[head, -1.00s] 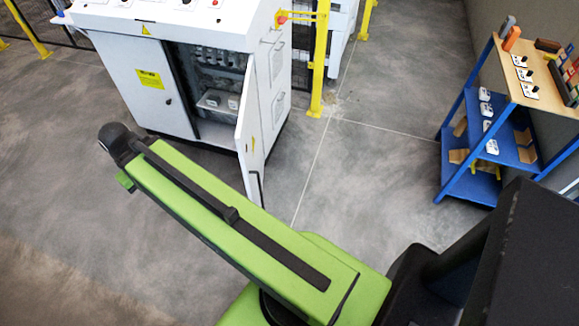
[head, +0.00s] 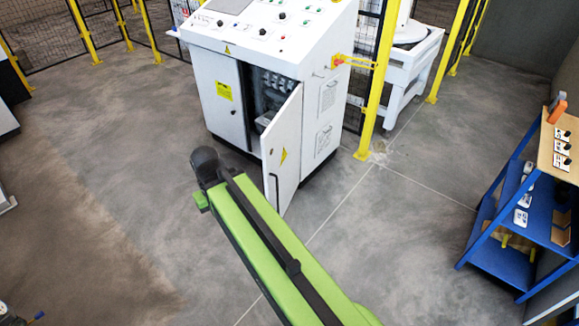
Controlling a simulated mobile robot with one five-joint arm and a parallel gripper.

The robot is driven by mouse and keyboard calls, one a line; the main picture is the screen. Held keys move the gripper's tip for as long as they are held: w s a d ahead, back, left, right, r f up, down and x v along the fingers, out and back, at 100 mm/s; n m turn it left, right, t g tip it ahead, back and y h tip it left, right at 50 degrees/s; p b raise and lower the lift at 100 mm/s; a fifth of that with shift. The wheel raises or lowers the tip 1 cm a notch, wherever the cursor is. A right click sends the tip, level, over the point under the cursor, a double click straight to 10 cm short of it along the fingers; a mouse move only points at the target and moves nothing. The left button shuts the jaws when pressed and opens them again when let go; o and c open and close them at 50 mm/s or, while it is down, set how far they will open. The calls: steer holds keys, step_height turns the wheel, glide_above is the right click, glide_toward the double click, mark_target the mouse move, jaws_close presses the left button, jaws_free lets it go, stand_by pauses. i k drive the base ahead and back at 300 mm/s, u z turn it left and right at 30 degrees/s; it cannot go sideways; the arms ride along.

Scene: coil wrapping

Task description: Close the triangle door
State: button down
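The triangle door is the white cabinet door with a yellow warning triangle (head: 281,152) and a dark vertical handle. It stands ajar on the right of the white control cabinet (head: 322,105), hinged at its right side. Dark components show inside the opening (head: 266,88). The left door (head: 219,97), with a yellow label, looks shut. My green arm (head: 265,235) reaches up from the bottom of the head view, and its dark end lies in front of and to the left of the open door, with floor showing around it. My gripper's fingers cannot be made out.
A blue shelf rack (head: 505,240) with a wooden top stands at the right. A yellow post (head: 377,90) and mesh fence (head: 440,25) stand behind the cabinet. Grey floor (head: 110,190) is open to the left and between cabinet and rack.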

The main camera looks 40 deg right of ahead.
mark_target(281, 168)
steer(key=z, duration=0.95)
steer(key=i, duration=1)
steer(key=z, duration=0.15)
steer(key=k, duration=0.55)
steer(key=u, duration=2.2)
steer(key=k, duration=0.55)
steer(key=z, duration=0.5)
steer(key=i, duration=0.5)
steer(key=u, duration=0.05)
